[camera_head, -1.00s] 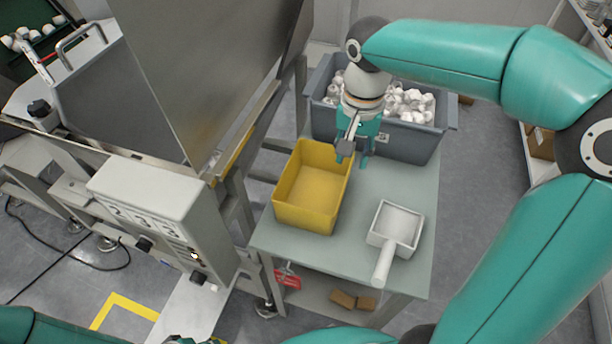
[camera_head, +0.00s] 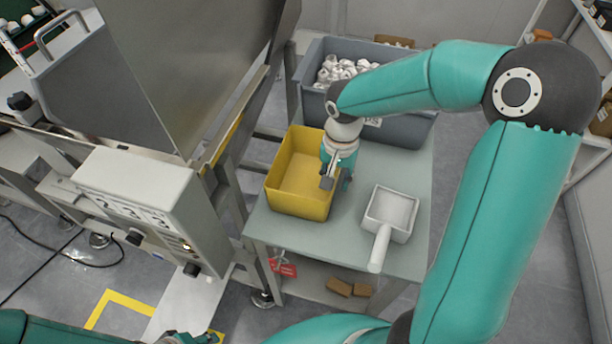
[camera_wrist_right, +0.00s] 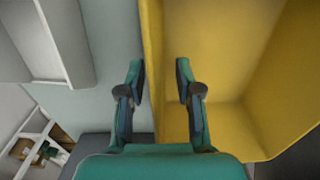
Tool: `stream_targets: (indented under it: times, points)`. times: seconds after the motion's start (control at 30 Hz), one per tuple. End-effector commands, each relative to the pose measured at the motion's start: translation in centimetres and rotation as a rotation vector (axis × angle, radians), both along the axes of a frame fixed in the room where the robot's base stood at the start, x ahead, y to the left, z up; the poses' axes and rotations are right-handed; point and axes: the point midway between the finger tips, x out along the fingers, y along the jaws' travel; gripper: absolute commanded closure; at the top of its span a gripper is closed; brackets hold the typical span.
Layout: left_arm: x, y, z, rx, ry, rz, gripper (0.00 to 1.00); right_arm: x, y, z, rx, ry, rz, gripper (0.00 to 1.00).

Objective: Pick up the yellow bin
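The yellow bin (camera_head: 299,205) stands upright and looks empty on a grey-green table (camera_head: 285,232) in the head view. My right gripper (camera_head: 336,184) is at the bin's right wall. In the right wrist view the bin (camera_wrist_right: 225,45) fills the right side. My right gripper (camera_wrist_right: 161,80) is open there, one finger outside the wall and one inside, with the rim running between them. I cannot tell whether either finger touches the wall. My left gripper (camera_head: 195,338) is only partly in view at the bottom edge, and its fingers are unclear.
A white scoop (camera_head: 391,210) lies right of the bin, handle toward the front. A large grey crate (camera_head: 405,130) of white caps stands at the back. A steel hopper machine (camera_head: 190,70) with a control box (camera_head: 135,205) is close on the left.

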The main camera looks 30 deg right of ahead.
Motion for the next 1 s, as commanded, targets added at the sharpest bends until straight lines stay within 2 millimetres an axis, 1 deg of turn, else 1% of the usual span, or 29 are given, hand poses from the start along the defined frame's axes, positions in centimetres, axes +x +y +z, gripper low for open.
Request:
stream_targets:
  times: [0.03,0.13,0.23,0.4,0.43,0.63,1.0]
  points:
    - [0.0,0.0,-0.1,0.000,0.000,0.000,0.60,-0.1,0.0,-0.9,0.001,0.005,-0.001,0.65]
    - [0.0,0.0,-0.2,0.000,0.000,0.000,0.60,-0.1,0.0,-1.9,0.001,0.003,-0.001,0.65]
    - [0.0,0.0,-0.2,0.000,0.000,0.000,0.60,0.0,0.0,-2.2,0.000,0.001,-0.001,0.65]
    - [0.0,0.0,-0.2,0.000,0.000,0.000,0.60,0.0,0.0,-2.2,0.000,0.000,-0.001,0.65]
    - [0.0,0.0,-0.2,0.000,0.000,0.000,0.60,0.0,0.0,-2.2,0.000,0.000,-0.001,0.67]
    - [0.0,0.0,-0.2,0.000,0.000,0.000,0.60,0.0,0.0,-2.2,0.001,0.001,-0.001,1.00]
    - [0.0,0.0,-0.2,0.000,0.000,0.000,0.60,0.0,0.0,-2.2,-0.001,0.001,-0.001,1.00]
